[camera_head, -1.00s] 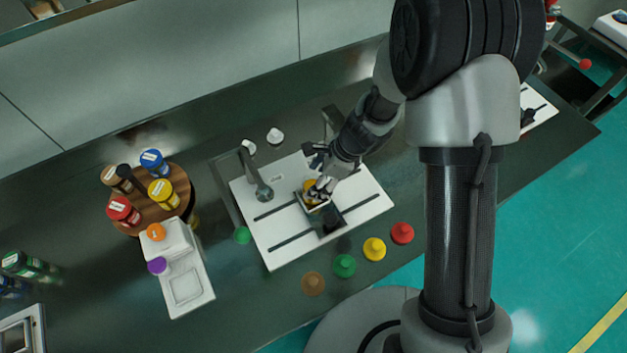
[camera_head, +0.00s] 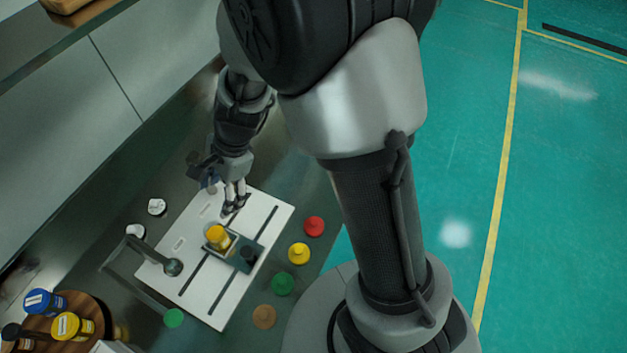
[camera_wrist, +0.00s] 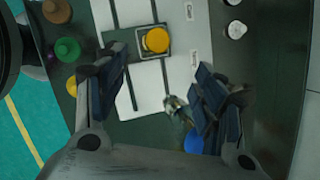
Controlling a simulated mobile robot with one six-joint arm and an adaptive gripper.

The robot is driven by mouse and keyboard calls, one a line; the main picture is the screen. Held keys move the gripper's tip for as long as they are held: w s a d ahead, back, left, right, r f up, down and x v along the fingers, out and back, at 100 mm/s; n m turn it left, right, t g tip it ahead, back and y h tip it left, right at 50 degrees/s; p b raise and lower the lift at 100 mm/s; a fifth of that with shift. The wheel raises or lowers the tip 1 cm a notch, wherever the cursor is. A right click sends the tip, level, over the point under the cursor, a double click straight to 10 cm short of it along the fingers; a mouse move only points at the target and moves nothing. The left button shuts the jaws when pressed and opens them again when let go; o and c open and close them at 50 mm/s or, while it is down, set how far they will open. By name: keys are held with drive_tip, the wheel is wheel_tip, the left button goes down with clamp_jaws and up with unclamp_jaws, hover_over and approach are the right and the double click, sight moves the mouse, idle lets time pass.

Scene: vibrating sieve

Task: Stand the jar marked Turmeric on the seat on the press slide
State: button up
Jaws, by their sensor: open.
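A yellow-lidded jar (camera_head: 217,237) stands upright on the small slide tray (camera_head: 240,265) over the white slotted board (camera_head: 205,300); its label cannot be read here. The wrist view shows its round yellow lid (camera_wrist: 156,40) from above, on the tray's lighter part. My gripper (camera_head: 236,202) is open and empty, above the board and apart from the jar. In the wrist view my fingers (camera_wrist: 160,72) are spread wide with nothing between them.
Red (camera_head: 314,226), yellow (camera_head: 299,253), green (camera_head: 282,284) and brown (camera_head: 264,316) knobs line the counter's near side. A round wooden rack (camera_head: 95,308) holds several jars at lower left.

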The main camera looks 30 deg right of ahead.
drive_tip(key=s+d+r+n+t+h, duration=0.1)
drive_tip(key=s+d+r+n, duration=0.25)
drive_tip(key=r, duration=0.35)
drive_tip(key=s+d+r+n+t, duration=0.1)
drive_tip(key=s+d+r+n, duration=0.25)
drive_tip(key=r, duration=0.25)
drive_tip(key=s+d+r+n+t+h, duration=0.1)
drive_tip(key=s+d+r+n, duration=0.2)
drive_tip(key=s+d+n, duration=0.1)
drive_tip(key=s+d+r+n+t+h, duration=0.1)
drive_tip(key=s+d+r+n+h, duration=0.1)
drive_tip(key=s, duration=0.5)
drive_tip(key=shift+s+d+r+n, duration=0.25)
drive_tip(key=shift+d+r+n, duration=0.15)
drive_tip(key=shift+d+n, duration=0.55)
